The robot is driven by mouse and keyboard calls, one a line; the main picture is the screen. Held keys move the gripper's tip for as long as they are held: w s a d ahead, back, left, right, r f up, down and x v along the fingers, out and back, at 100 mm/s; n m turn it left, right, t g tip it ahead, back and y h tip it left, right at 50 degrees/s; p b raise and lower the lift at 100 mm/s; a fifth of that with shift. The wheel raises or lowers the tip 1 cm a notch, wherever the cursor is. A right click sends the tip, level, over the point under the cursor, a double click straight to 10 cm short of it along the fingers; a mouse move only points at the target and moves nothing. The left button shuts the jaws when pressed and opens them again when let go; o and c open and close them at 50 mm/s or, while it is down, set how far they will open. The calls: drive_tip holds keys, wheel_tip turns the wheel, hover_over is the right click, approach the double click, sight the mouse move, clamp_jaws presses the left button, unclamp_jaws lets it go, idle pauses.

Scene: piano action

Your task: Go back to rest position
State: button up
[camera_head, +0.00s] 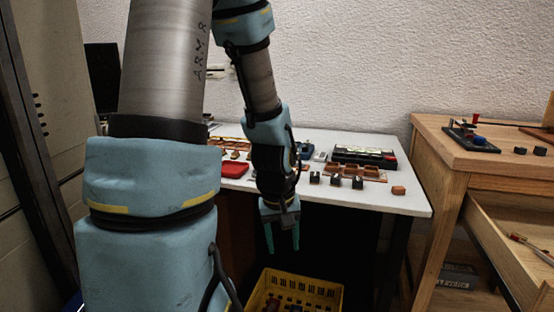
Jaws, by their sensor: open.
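My gripper (282,238) hangs at the end of my blue and grey arm, in front of the white table's (408,203) front edge. Its two greenish fingers point down and stand apart, with nothing between them. It is above and behind a yellow crate (318,286) at the bottom of the view, apart from it. My upper arm fills much of the left side and hides part of the table.
The table holds a red tray (235,169), several small dark blocks, a brown block (398,190) and a black case (364,155). A wooden workbench (470,155) stands at right, its drawer (515,235) open. A dark upright post (30,150) is at left.

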drive_tip(key=s+a+r+m+b, duration=0.2)
drive_tip(key=a+r, duration=0.1)
drive_tip(key=a, duration=0.6)
wheel_tip(320, 180, up, 21)
drive_tip(key=p, duration=2.1)
drive_tip(key=shift+d+y, duration=0.4)
drive_tip(key=shift+w+f, duration=0.1)
drive_tip(key=shift+c, duration=0.5)
